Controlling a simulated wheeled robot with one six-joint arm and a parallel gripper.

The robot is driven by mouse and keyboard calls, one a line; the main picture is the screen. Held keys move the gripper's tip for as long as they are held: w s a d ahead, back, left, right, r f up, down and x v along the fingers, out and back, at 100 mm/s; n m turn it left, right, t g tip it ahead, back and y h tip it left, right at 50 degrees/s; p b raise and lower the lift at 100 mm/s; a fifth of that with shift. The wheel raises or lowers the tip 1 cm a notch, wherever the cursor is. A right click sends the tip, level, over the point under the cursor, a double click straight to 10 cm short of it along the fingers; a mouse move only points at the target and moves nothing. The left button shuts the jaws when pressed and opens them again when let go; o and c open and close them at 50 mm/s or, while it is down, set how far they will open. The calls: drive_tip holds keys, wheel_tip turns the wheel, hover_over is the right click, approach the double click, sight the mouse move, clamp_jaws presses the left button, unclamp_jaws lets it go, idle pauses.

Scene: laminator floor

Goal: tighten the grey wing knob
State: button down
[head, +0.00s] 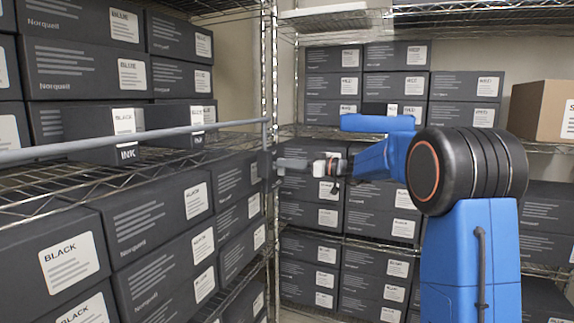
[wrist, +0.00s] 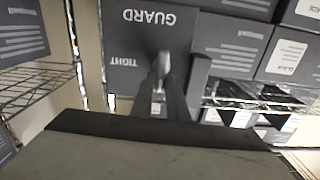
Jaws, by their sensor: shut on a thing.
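The grey wing knob (wrist: 161,64) shows in the wrist view as a small light piece between the fingertips, in front of a dark plate (wrist: 130,40). The plate reads GUARD and TIGHT, upside down in this view. My gripper (wrist: 165,76) is shut on the knob, and its fingers hide part of it. In the head view my gripper (head: 283,164) reaches left to the dark plate on the shelf post. The knob cannot be made out there.
A grey rail (head: 200,127) runs across the left shelf front toward the post (head: 268,80). Dark ink cartons (head: 155,215) fill the left wire shelves, and more cartons (head: 395,85) stand behind my arm. A brown carton (head: 540,108) is at the right.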

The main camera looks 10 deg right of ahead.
drive_tip(key=shift+m, duration=0.4)
drive_tip(key=m, duration=0.5)
drive_tip(key=f+m, duration=0.1)
drive_tip(key=m, duration=0.5)
drive_tip(key=w+d+m, duration=0.1)
drive_tip(key=m, duration=0.4)
drive_tip(key=shift+w+f+m, duration=0.1)
drive_tip(key=shift+f+m, duration=0.3)
drive_tip(key=c, duration=1.8)
unclamp_jaws()
drive_tip(key=shift+o, duration=0.2)
